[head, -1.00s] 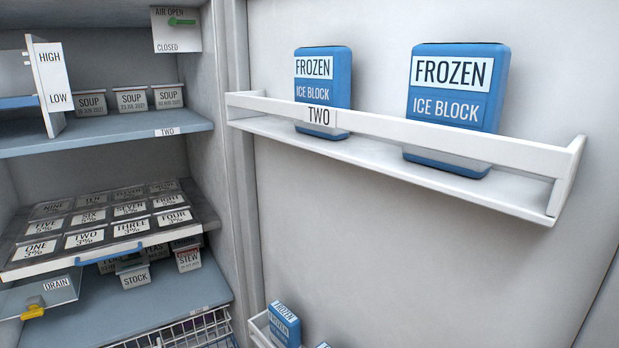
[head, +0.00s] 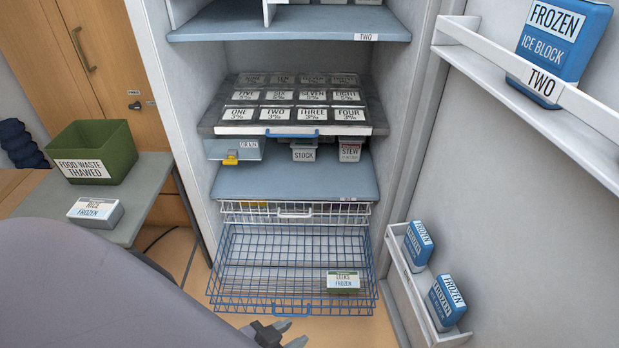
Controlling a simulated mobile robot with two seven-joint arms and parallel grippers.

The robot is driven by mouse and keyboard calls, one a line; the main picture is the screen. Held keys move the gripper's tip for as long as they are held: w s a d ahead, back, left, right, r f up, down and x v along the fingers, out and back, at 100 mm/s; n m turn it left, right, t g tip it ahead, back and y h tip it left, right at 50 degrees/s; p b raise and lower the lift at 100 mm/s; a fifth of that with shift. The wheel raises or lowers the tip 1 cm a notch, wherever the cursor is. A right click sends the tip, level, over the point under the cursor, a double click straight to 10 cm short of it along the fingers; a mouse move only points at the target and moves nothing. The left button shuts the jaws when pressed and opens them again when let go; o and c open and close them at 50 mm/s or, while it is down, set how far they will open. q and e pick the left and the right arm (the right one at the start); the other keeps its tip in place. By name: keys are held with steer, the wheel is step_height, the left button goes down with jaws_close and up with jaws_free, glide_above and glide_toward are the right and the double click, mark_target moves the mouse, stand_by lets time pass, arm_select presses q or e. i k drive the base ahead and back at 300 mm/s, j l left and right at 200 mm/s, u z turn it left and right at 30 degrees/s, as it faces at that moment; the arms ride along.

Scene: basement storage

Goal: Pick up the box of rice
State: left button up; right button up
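The box of rice (head: 95,212) is a small white and grey box labelled "RICE FROZEN". It lies on the grey side table (head: 150,186) at the left, in front of the green food waste bin. My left gripper (head: 282,333) shows at the bottom of the head view, below the wire basket, with its fingers apart. I see nothing between them. It is well to the right of the rice box and apart from it. My own grey arm covers the lower left of the view. My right gripper is not in view.
A green bin (head: 92,160) labelled "FOOD WASTE THAWED" stands behind the rice. The open freezer has a pulled-out blue wire basket (head: 240,293) holding a leeks box (head: 342,281). The open door (head: 500,190) with ice blocks takes up the right side.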

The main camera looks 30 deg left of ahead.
mark_target(96, 214)
steer(key=u, duration=0.9)
steer(key=k+l+u, duration=0.15)
steer(key=u, duration=0.15)
steer(key=k+l+u, duration=0.15)
steer(key=u, duration=0.2)
steer(key=k+l, duration=0.25)
steer(key=l, duration=0.15)
steer(key=i+j+u, duration=0.1)
steer(key=j, duration=0.25)
steer(key=i+j+u, duration=0.15)
steer(key=j, duration=0.2)
steer(key=j+u, duration=0.1)
steer(key=j, duration=0.2)
steer(key=i+j+u, duration=0.15)
steer(key=j, duration=0.2)
steer(key=i+l, duration=0.1)
steer(key=l, duration=0.15)
steer(key=i+l+z, duration=0.15)
steer(key=k+l, duration=0.05)
steer(key=l, duration=0.05)
